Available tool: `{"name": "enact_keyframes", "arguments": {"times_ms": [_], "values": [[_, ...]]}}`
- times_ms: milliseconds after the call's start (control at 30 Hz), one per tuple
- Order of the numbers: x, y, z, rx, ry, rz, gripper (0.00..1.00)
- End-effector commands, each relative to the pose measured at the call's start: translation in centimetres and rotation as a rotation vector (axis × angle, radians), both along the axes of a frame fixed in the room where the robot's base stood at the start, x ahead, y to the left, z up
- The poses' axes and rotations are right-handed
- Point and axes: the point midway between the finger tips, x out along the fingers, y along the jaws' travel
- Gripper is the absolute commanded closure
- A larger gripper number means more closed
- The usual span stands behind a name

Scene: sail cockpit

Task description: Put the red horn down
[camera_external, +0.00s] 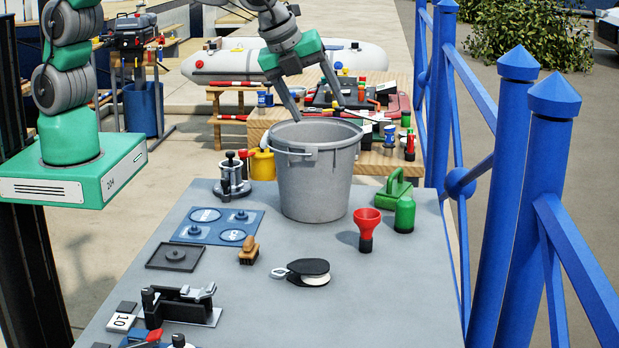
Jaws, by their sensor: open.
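The red horn (367,221) stands upright on the grey table (350,310), its flared red mouth facing up and its dark end on the tabletop. It is to the right of the grey bucket (314,178), just left of a green bottle. My gripper (318,113) is open, with its two fingers spread and pointing down at the bucket's far rim. I see nothing between the fingers. The gripper is well apart from the horn, up and to its left. I cannot tell whether the fingertips are over the bucket or behind it.
The green bottle (404,214) and a green-handled tool (394,189) stand right of the bucket. A black pulley block (308,270) lies in front. A blue panel (217,226) is at left. Blue railings (505,200) run along the right. The table's front right is clear.

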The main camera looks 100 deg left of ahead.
Motion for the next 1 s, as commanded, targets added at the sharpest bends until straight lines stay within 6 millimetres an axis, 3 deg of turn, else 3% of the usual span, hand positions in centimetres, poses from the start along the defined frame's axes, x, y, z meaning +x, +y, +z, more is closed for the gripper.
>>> {"name": "enact_keyframes", "arguments": {"times_ms": [33, 100, 200, 300, 433, 567, 767, 900, 967, 1000], "values": [[-2.5, 2.0, 1.8, -0.091, -0.048, 0.136, 0.3], [-6.2, 3.8, 3.2, -0.225, -0.105, 0.339, 0.3], [-12.2, 5.8, 4.0, -0.415, -0.171, 0.635, 0.3], [-18.2, 6.7, 3.5, -0.59, -0.215, 0.928, 0.3], [-24.0, 6.5, 1.6, -0.756, -0.238, 1.221, 0.3], [-26.4, 6.1, 0.4, -0.827, -0.242, 1.361, 0.3], [-26.6, 6.0, 0.2, -0.835, -0.241, 1.381, 0.3], [-26.6, 5.3, 0.3, -0.831, -0.226, 1.358, 0.21], [-26.8, 4.3, -0.9, -0.797, -0.176, 1.343, 0.16], [-27.2, 3.6, -2.5, -0.757, -0.126, 1.339, 0.12]]}}
